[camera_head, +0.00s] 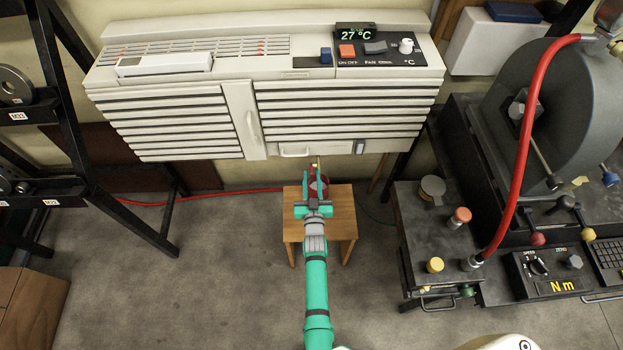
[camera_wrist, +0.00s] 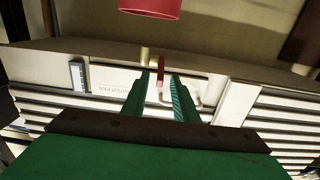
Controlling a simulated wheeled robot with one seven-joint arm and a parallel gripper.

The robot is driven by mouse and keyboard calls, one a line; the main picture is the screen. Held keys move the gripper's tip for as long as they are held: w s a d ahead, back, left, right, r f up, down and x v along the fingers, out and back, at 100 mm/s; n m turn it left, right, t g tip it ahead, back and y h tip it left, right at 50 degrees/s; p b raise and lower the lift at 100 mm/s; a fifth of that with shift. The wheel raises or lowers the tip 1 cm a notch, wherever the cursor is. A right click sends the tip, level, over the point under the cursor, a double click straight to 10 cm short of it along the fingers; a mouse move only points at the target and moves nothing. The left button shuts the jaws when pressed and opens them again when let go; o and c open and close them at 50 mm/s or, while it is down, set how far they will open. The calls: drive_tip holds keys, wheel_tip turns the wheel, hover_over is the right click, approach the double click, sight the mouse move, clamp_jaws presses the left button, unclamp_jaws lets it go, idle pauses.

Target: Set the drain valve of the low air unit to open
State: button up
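The low air unit (camera_head: 205,148) is a long pale louvred cabinet with a 27 °C display. Its drain valve shows as a small brass stub (camera_head: 317,162) under the front edge, mostly hidden by my gripper (camera_head: 317,177) in the head view. In the wrist view the brass stub (camera_wrist: 145,56) and a thin red lever (camera_wrist: 160,71) show at the fingertips. My gripper (camera_wrist: 161,82) is open, one finger on each side of the lever, with a visible gap; touching cannot be told. The lever looks roughly in line with the fingers.
A red container (camera_head: 325,190) stands on a small wooden stool (camera_head: 345,216) below the valve; it also shows in the wrist view (camera_wrist: 150,6). A dark bench (camera_head: 408,225) with knobs and a red hose (camera_head: 520,150) is at right.

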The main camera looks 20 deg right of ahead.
clamp_jaws()
wheel_tip(320, 180, down, 2)
drive_tip(key=t, duration=0.3)
drive_tip(key=shift+s+f+h, duration=0.1)
drive_tip(key=shift+s+h, duration=0.05)
drive_tip(key=shift+h, duration=0.25)
drive_tip(key=shift+s, duration=0.1)
idle(0.3)
